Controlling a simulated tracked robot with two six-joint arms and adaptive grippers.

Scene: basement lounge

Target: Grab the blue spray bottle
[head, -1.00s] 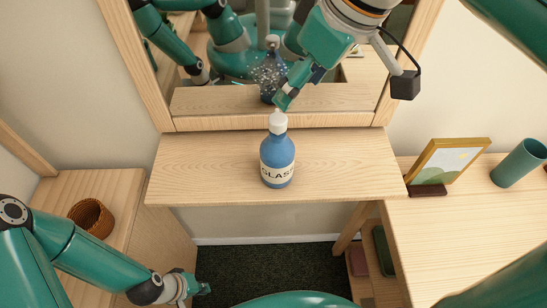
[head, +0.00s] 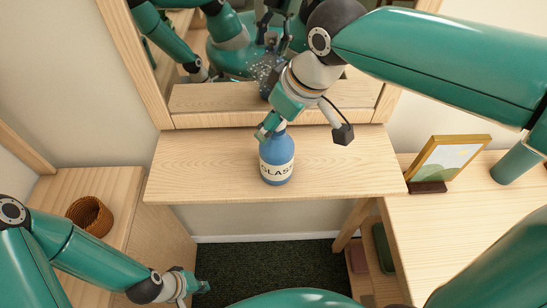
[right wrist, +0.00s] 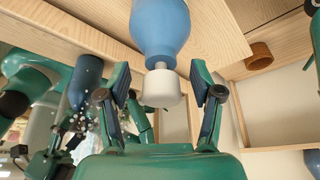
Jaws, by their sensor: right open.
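The blue spray bottle (head: 277,160) with a white cap and a "GLASS" label stands upright on the wooden shelf (head: 180,175) below the mirror. My right gripper (head: 268,131) is over its top and hides most of the cap in the head view. In the right wrist view the white cap (right wrist: 161,88) lies between the two spread fingers of my right gripper (right wrist: 158,96), with a gap on each side. The blue body (right wrist: 160,30) extends beyond the fingertips. My left gripper (head: 203,287) hangs low at the left, away from the bottle; its jaw opening is unclear.
A large mirror (head: 180,98) stands behind the shelf and reflects my arms and the bottle. A woven basket (head: 90,217) is on the left cabinet. A framed picture (head: 450,160) and a green cylinder (head: 514,165) are on the right table. The shelf around the bottle is clear.

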